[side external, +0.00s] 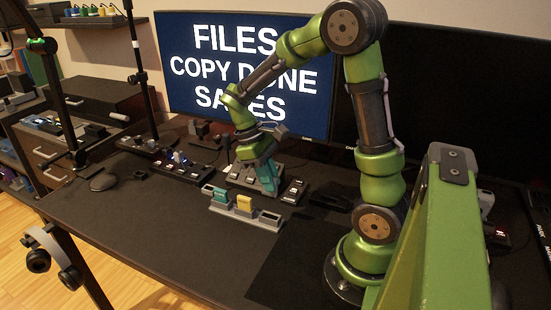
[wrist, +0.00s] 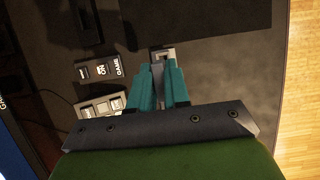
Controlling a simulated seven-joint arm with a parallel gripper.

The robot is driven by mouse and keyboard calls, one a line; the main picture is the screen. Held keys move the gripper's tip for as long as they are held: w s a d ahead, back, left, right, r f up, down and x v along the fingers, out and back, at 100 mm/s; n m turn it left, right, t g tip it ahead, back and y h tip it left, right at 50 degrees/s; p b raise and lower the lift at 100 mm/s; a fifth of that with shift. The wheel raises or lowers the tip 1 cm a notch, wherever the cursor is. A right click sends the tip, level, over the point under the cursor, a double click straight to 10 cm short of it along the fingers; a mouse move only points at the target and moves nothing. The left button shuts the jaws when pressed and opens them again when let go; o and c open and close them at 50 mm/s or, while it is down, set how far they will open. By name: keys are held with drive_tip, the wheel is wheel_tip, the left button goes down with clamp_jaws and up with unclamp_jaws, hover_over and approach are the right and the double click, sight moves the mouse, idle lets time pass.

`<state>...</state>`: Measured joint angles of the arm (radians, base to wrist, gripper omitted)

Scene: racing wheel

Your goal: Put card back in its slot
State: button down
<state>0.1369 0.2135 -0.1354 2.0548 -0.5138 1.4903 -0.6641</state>
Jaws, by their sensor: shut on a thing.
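My gripper (side external: 267,184) has teal fingers that point down, over the desk just behind the small grey rack (side external: 236,216). The rack holds a teal card (side external: 220,196) at its left and a yellow card (side external: 244,203) in its middle; its right slot looks empty. In the wrist view the gripper (wrist: 158,75) is shut on a narrow dark grey card (wrist: 157,76), mostly hidden between the fingers. A light grey piece with a dark opening (wrist: 163,54) shows just past the fingertips; I cannot tell whether the card touches it.
A grey device (side external: 240,179) stands behind the fingers, with a small button box (side external: 295,190) to its right. A labelled button block (wrist: 98,70) lies left of the fingers in the wrist view. A monitor (side external: 200,70) stands behind. The front-left desk (side external: 150,220) is clear.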

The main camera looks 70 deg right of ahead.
sight(269, 194)
drive_tip(key=shift+f, duration=2.9)
drive_tip(key=shift+f, duration=1.4)
drive_tip(key=c, duration=1)
unclamp_jaws()
drive_tip(key=v, duration=1.7)
drive_tip(key=shift+s, duration=0.1)
